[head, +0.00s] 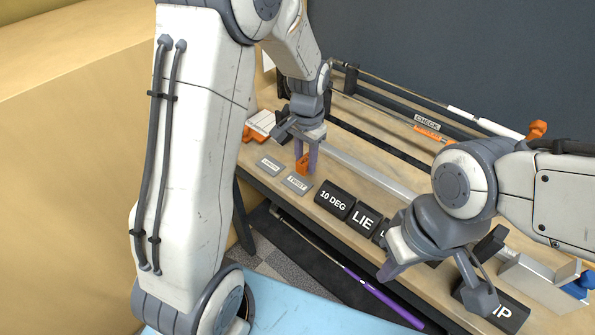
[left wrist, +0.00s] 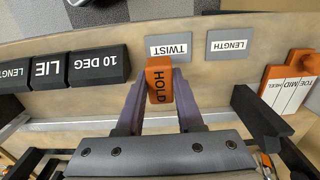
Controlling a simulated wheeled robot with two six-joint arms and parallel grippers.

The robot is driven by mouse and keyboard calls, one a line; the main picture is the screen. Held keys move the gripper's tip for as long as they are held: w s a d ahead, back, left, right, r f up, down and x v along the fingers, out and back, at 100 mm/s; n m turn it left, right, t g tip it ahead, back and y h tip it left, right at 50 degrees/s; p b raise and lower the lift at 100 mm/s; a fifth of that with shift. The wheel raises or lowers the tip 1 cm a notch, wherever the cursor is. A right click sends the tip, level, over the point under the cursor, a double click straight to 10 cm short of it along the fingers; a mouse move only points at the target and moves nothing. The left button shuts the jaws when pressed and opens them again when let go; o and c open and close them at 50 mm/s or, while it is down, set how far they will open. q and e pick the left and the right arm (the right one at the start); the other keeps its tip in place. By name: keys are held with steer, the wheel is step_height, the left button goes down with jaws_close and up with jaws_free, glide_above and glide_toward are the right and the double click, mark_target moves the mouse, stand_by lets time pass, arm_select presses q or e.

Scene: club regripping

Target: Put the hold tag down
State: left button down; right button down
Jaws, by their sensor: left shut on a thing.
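The orange hold tag (head: 301,167) is between the purple fingers of my left gripper (head: 305,161), low over the wooden bench, just behind the grey TWIST plate (head: 297,184). In the left wrist view, the tag (left wrist: 158,84) shows its HOLD lettering, and my left gripper (left wrist: 160,92) is shut on its sides. The tag's end comes close to the TWIST plate (left wrist: 168,46). I cannot tell whether the tag touches the bench. My right gripper (head: 437,281) is open and empty in front of the bench's right part, its fingers spread wide.
A grey LENGTH plate (head: 269,166) lies left of TWIST. Black blocks, including 10 DEG (head: 334,200) and LIE (head: 363,219), line the front edge. An orange and white TOE/MID/HEEL piece (left wrist: 288,82) sits beyond LENGTH. A rack with a CHECK sign (head: 427,122) stands behind.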

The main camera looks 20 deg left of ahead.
mark_target(297, 183)
arm_select(q)
steer(key=shift+s+a+f, duration=0.3)
steer(key=shift+a+f, duration=0.3)
steer(key=shift+a, duration=0.3)
steer(key=shift+s+f+p, duration=0.1)
steer(key=shift+f+p, duration=0.25)
steer(key=shift+f, duration=1.7)
steer(key=shift+f, duration=0.1)
steer(key=c, duration=0.5)
jaws_free()
steer(key=shift+c, duration=0.2)
step_height(297, 183, up, 12)
steer(key=s+d+r+m, duration=0.2)
steer(key=s+d+r, duration=0.1)
steer(key=s+d, duration=0.8)
steer(key=s+d+m+h, duration=0.1)
steer(key=s+d, duration=0.2)
steer(key=s, duration=0.9)
steer(key=shift+s+d, duration=0.15)
steer(key=shift+s, duration=0.25)
